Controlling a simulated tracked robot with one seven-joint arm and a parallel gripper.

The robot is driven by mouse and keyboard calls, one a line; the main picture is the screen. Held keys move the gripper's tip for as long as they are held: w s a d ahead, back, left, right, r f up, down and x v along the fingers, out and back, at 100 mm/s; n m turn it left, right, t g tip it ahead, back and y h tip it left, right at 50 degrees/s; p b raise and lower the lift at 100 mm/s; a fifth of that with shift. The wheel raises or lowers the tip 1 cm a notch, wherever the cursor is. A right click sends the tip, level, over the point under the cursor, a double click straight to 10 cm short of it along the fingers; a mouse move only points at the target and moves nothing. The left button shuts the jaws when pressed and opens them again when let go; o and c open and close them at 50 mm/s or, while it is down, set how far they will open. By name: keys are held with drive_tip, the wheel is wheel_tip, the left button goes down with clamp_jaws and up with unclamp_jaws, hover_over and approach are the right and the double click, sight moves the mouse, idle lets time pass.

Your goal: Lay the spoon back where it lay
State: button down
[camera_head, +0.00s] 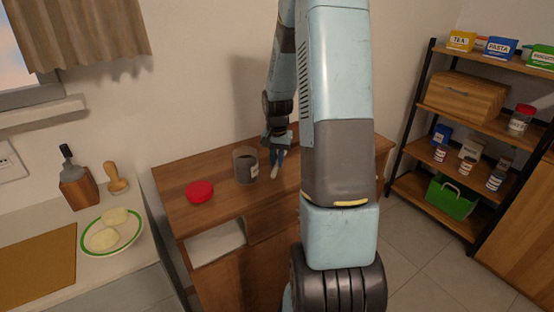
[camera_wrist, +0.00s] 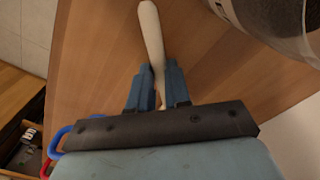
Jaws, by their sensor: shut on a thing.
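My gripper (camera_head: 276,150) points down over the wooden cabinet top, just right of a clear jar. In the wrist view my gripper (camera_wrist: 158,90) has its two blue fingers shut on the pale spoon (camera_wrist: 151,30). The spoon runs up and away from between the fingers, and its other end is hidden by the gripper. In the head view the spoon (camera_head: 274,171) shows as a small light piece at the fingertips. I cannot tell whether it touches the cabinet top.
The jar with dark contents (camera_head: 246,166) stands close to the left of my gripper; it also shows in the wrist view (camera_wrist: 268,22). A red lid (camera_head: 199,191) lies farther left on the cabinet top (camera_head: 225,200). A shelf rack (camera_head: 470,122) stands at right.

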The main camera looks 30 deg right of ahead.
sight(276, 164)
drive_tip(key=c, duration=1)
unclamp_jaws()
wheel_tip(276, 164, up, 14)
drive_tip(key=shift+f, duration=0.15)
drive_tip(key=s+a+r+n+t, duration=0.3)
drive_tip(key=s+a+r+n, duration=0.1)
drive_tip(key=s+a+r, duration=0.7)
drive_tip(key=s+a+r+n+t, duration=0.1)
drive_tip(key=s+a+n, duration=0.1)
drive_tip(key=s, duration=0.4)
drive_tip(key=s+a+r+n+t, duration=0.1)
drive_tip(key=s+a+r+n, duration=0.1)
drive_tip(key=s+a, duration=0.2)
drive_tip(key=s, duration=0.3)
drive_tip(key=shift+s+a+n+t, duration=0.15)
drive_tip(key=shift+s+n+t, duration=0.05)
drive_tip(key=shift+n+t, duration=0.1)
